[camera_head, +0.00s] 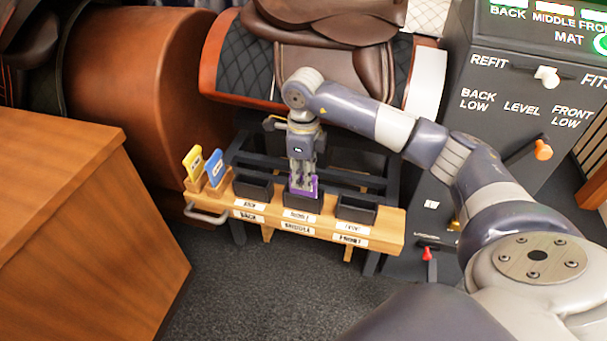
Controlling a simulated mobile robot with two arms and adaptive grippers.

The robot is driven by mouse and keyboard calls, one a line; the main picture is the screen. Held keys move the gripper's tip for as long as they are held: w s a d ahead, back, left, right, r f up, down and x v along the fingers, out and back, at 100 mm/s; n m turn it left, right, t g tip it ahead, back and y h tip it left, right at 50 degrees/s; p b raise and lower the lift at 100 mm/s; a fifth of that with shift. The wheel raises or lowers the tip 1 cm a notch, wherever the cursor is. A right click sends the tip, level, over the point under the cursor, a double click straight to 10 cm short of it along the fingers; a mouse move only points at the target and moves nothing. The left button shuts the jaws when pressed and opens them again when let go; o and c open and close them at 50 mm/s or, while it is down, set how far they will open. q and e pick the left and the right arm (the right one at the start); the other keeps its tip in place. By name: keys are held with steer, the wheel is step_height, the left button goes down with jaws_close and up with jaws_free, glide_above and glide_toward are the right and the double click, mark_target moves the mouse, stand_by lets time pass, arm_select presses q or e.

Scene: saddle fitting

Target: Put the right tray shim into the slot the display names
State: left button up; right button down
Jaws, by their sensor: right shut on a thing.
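My right gripper (302,184) points down over the middle black slot box (303,203) on the wooden shelf. It is shut on a purple shim (312,187), mostly hidden by the fingers. The purple shim is at the mouth of the middle box; how deep it sits I cannot tell. The back slot box (252,190) and the front slot box (356,213) stand on either side. A yellow shim (193,163) and a blue shim (214,169) stand upright at the shelf's left end. The display (560,22) is cut off at the top right. My left gripper is not in view.
The wooden shelf (389,232) has a metal handle (206,216) at its left end. A saddle (330,60) on its stand is behind my right arm. A dark control cabinet (500,110) with levers is at right, a wooden block (80,220) at left.

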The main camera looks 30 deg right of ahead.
steer(key=c, duration=1.4)
jaws_free()
steer(key=shift+r, duration=0.15)
step_height(320, 180, up, 12)
steer(key=shift+f, duration=0.15)
